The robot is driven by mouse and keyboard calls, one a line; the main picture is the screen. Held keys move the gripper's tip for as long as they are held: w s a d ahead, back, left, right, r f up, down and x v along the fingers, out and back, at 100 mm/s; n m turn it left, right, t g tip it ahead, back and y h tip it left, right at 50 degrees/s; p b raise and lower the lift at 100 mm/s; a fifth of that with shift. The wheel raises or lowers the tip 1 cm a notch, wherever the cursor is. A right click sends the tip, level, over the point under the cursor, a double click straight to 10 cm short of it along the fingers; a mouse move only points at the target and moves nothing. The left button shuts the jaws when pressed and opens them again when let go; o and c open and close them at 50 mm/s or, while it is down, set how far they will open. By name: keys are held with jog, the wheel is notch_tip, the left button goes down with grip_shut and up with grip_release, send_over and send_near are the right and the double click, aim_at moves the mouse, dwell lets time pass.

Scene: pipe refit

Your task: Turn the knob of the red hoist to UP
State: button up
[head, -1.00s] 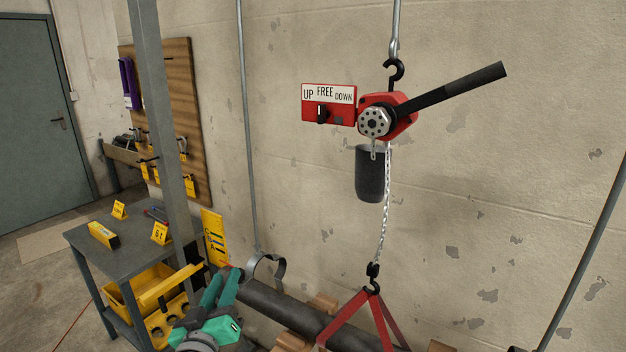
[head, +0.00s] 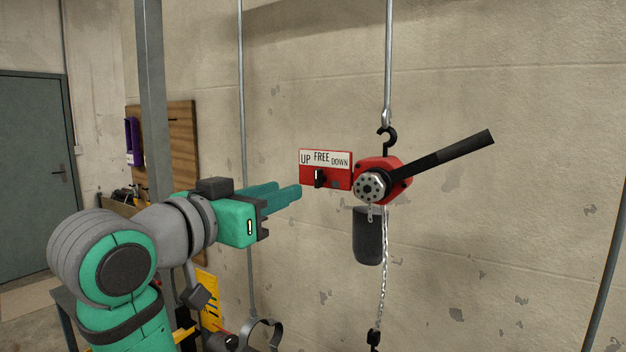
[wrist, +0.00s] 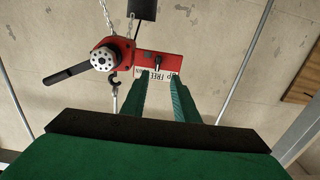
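In the wrist view, the plate (wrist: 145,60) appears upside down beyond my two parted, empty fingers (wrist: 159,84). I see no contact with the knob.
A black chain container (head: 368,238) and a chain (head: 386,270) hang below the hoist. A thin vertical rod (head: 242,100) and a grey post (head: 152,80) stand left of it. The wall area above the plate is clear.

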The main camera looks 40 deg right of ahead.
aim_at(317, 178)
jog(key=x, duration=1)
jog(key=shift+d+r, duration=0.25)
jog(key=shift+d, duration=0.3)
jog(key=shift+s, duration=0.15)
jog(key=shift+c, duration=0.9)
grip_shut()
